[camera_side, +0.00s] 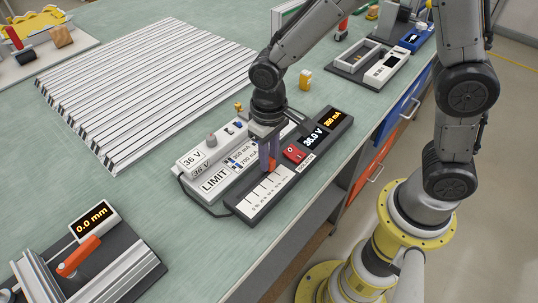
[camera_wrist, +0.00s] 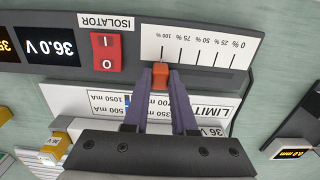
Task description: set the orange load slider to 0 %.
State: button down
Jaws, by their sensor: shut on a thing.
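The orange load slider knob (camera_wrist: 160,77) sits in its slot at the 100 % end of the white scale plate (camera_wrist: 208,38). The 0 % mark is at the plate's right end in the wrist view, and at its left end in the side view. My gripper (camera_wrist: 161,71) is shut on the knob, one purple finger on each side of it. In the side view the fingers (camera_side: 269,160) come down from above and cover most of the knob.
A red isolator switch (camera_side: 295,153) and a display reading 36.0 V (camera_side: 313,138) stand beside the scale. A white LIMIT box (camera_side: 214,182) lies along the slider panel. An orange-handled fixture (camera_side: 80,256) is at the front left; ribbed metal profiles (camera_side: 145,90) lie behind.

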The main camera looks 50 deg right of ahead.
jog(key=shift+a, duration=0.1)
dwell(0.7)
jog(key=a, duration=1)
jog(key=shift+r, duration=0.1)
jog(key=c, duration=0.7)
grip_release()
notch_tip(320, 180, up, 14)
jog(key=shift+f, duration=0.1)
